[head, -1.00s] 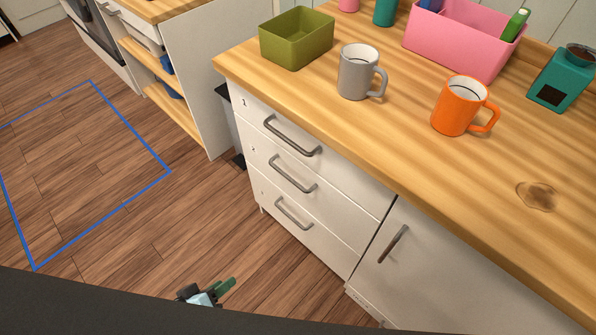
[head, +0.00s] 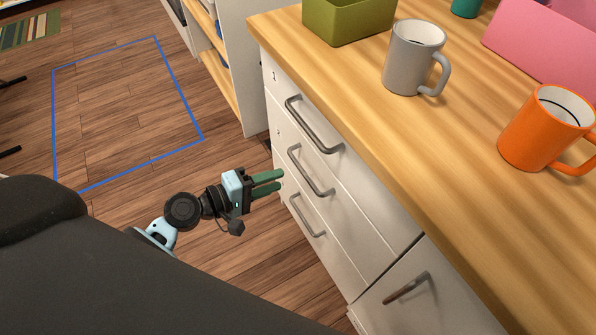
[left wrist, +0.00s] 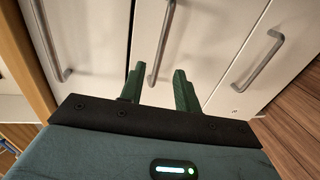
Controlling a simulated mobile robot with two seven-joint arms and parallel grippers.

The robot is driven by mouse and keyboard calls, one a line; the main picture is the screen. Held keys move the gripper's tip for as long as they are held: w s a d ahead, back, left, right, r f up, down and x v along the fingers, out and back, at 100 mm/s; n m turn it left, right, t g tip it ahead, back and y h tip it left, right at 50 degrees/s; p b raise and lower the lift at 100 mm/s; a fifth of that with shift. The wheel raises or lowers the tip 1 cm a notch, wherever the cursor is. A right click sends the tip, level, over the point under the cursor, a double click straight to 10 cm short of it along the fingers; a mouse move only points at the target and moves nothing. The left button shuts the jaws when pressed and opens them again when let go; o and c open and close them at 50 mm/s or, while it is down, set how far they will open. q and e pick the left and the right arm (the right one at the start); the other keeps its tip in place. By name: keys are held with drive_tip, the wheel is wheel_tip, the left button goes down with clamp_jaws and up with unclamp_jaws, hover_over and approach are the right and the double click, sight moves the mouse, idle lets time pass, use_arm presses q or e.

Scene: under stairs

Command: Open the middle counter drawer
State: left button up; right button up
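The middle counter drawer (head: 325,205) is the second of three stacked white drawers and is closed. Its grey bar handle (head: 309,172) also shows in the left wrist view (left wrist: 162,45), ahead of and between the fingertips. My left gripper (head: 282,181) is open and empty, its two green fingers apart and pointing at the drawer fronts, just left of the middle handle in the head view. In the left wrist view the gripper (left wrist: 160,78) has the handle's near end between its fingers; I cannot tell any contact. My right gripper is not in view.
The top drawer handle (head: 314,126) and the bottom drawer handle (head: 306,214) flank the middle one. A cabinet door (head: 440,300) is at right. The wooden countertop (head: 430,150) overhangs above, with a grey mug (head: 410,62) and orange mug (head: 542,125).

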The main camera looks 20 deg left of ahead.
use_arm(q)
drive_tip(key=x, duration=0.6)
drive_tip(key=shift+w+d, duration=0.3)
clamp_jaws()
drive_tip(key=shift+f, duration=0.1)
idle(1.1)
